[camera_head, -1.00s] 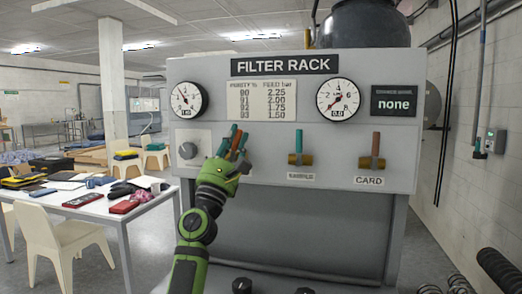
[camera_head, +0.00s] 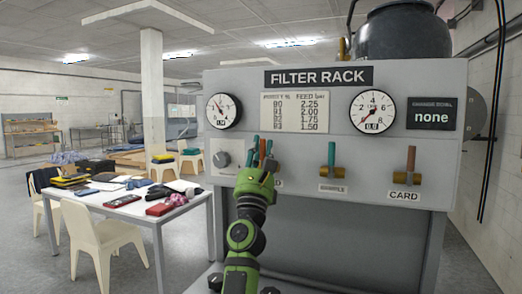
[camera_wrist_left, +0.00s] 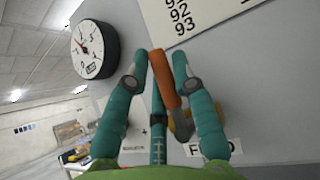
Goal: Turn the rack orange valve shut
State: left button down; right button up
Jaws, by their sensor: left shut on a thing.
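The filter rack (camera_head: 350,90) is a grey panel. Its orange valve handle (camera_wrist_left: 164,78) stands between the teal fingers of my left gripper (camera_wrist_left: 162,70), above a brass body (camera_wrist_left: 183,124) and a partly hidden label (camera_wrist_left: 212,148) starting with F. My left gripper (camera_head: 260,150) is shut on this handle and hides much of the valve in the head view. To its right stand an upright teal lever (camera_head: 331,152) over SAMPLE and an upright brown-orange lever (camera_head: 410,158) over CARD. My right gripper is not in view.
Two round gauges, one left (camera_head: 223,111) and one right (camera_head: 372,111), flank a printed table (camera_head: 295,112). A white table (camera_head: 125,208) with clutter and a chair (camera_head: 95,240) stand at left.

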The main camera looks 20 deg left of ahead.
pick_arm(q)
jog(key=shift+s+r, duration=0.2)
jog(key=shift+r, duration=0.15)
jog(key=c, duration=1)
grip_release()
jog(key=shift+w, duration=0.1)
jog(key=shift+f, duration=0.15)
jog(key=shift+w, duration=0.1)
jog(key=shift+f, duration=0.1)
jog(key=v, duration=1.2)
